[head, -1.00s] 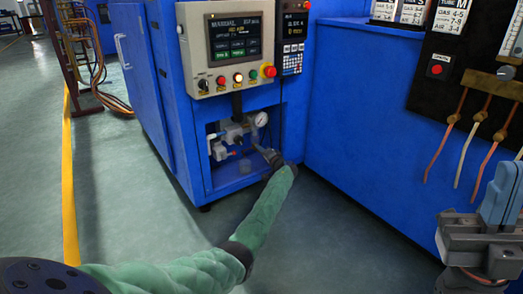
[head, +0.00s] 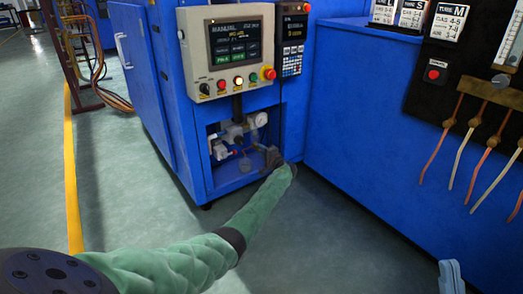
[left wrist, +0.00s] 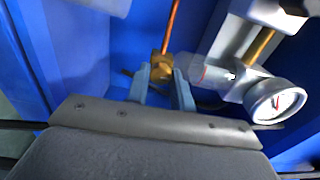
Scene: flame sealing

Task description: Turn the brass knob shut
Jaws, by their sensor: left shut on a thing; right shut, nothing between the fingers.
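The brass knob (left wrist: 162,66) shows in the left wrist view, at the lower end of a thin copper-coloured rod or pipe. My left gripper (left wrist: 163,80) is shut on it, with a pale blue finger on either side. In the head view my left gripper (head: 265,152) reaches into the open recess low in the blue cabinet, beside the pipework. There the knob cannot be made out behind the gripper. My right gripper (head: 452,275) is shut and empty at the bottom right edge, with only its blue fingers in view.
A white pressure gauge (head: 262,119) sits just above my left gripper; it also shows in the left wrist view (left wrist: 275,102). The grey control panel (head: 236,50) overhangs the recess. A blue bench (head: 370,130) stands at the right.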

